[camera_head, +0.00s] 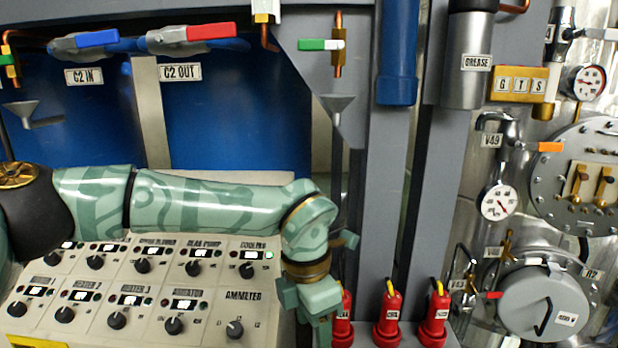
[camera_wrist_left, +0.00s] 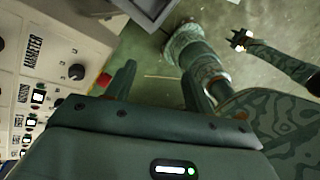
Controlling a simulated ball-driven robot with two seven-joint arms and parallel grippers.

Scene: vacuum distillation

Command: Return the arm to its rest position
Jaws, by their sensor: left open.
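My left arm comes in from the left in the head view and reaches across the front of the control panel (camera_head: 140,290). Its gripper (camera_head: 322,325) hangs downward beside the panel's right edge, partly cut off by the bottom of the picture. In the left wrist view the left gripper (camera_wrist_left: 160,88) is open, its two dark fingers apart with nothing between them. Below the fingers lies the greenish floor (camera_wrist_left: 150,80).
Red bottles (camera_head: 388,318) stand just right of the left gripper, close to it. A grey upright frame (camera_head: 385,190) rises behind. Valves, gauges (camera_head: 498,202) and a round metal vessel lid (camera_head: 543,303) are at the right. A funnel (camera_head: 337,104) hangs above the arm.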

